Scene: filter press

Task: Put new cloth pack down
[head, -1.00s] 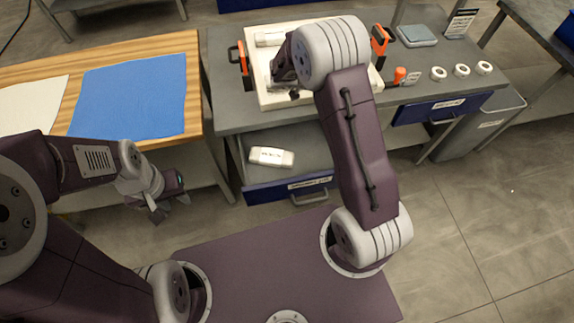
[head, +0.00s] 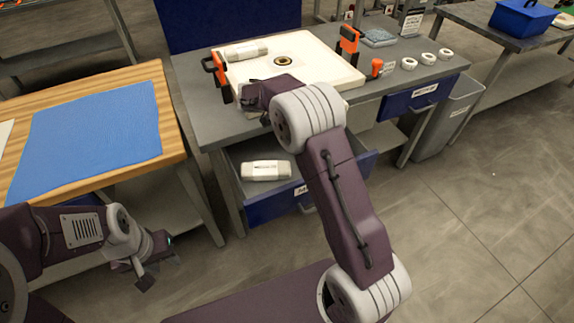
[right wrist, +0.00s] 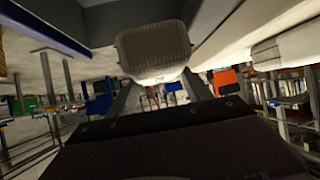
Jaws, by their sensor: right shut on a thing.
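My right gripper (right wrist: 160,88) is shut on a white cloth pack (right wrist: 153,48), whose end face shows between the fingers in the right wrist view. In the head view my right arm hides the fingertips and this pack; its wrist is at the near left edge of the white press plate (head: 325,62). Another white pack (head: 246,50) lies on the plate's far left part. A third white pack (head: 266,170) lies in the open drawer (head: 275,204) below. My left gripper (head: 147,272) is open and empty, low beside the wooden table.
Orange-black clamps (head: 217,76) stand at the plate's left and right sides. A blue cloth (head: 85,128) lies on the wooden table (head: 168,140). White rolls (head: 428,58) sit at the bench's right end. A grey bin (head: 447,115) stands beside the bench.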

